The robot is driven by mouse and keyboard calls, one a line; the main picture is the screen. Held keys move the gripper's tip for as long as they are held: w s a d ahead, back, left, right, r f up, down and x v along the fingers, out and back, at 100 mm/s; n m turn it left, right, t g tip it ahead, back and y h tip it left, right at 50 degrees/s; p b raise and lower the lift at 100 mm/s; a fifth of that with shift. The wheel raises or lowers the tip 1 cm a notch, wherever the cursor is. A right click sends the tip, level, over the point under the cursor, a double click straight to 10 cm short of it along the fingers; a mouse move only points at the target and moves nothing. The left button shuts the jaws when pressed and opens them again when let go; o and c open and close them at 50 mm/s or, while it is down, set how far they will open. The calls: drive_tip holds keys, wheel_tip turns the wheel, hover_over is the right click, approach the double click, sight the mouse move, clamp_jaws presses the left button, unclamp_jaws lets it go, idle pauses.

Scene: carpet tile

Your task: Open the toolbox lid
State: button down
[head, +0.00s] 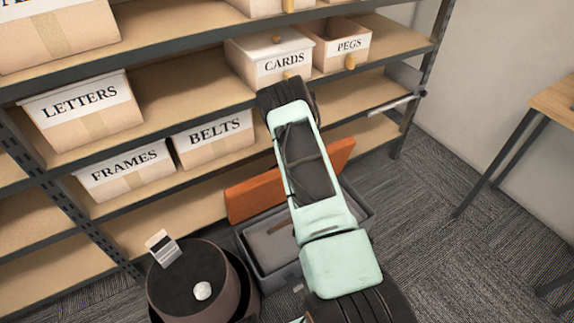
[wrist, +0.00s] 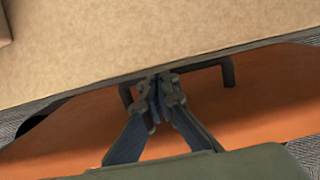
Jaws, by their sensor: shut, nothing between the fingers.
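The toolbox (head: 245,243) is a grey open box on the carpet in front of the shelf's bottom level. Its orange lid (head: 257,195) stands raised along the shelf side, and part of the grey inside shows. My arm crosses over the box and hides much of it and the lid's middle. In the wrist view the orange lid (wrist: 70,135) fills the lower part, with a dark handle (wrist: 228,72) at its edge. My gripper (wrist: 160,85) is shut and empty in front of the handle; I cannot tell whether they touch. The gripper is hidden in the head view.
A shelf board (wrist: 110,45) lies close beyond the handle. The shelves hold labelled boxes, such as BELTS (head: 214,138) and FRAMES (head: 124,170). A wooden table (head: 556,98) stands at the right. Carpet (head: 440,245) is clear between it and the toolbox.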

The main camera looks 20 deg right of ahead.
drive_tip(key=shift+s+f, duration=0.1)
drive_tip(key=shift+f, duration=0.15)
idle(0.3)
drive_tip(key=v, duration=1.2)
drive_tip(key=shift+w+r, duration=0.25)
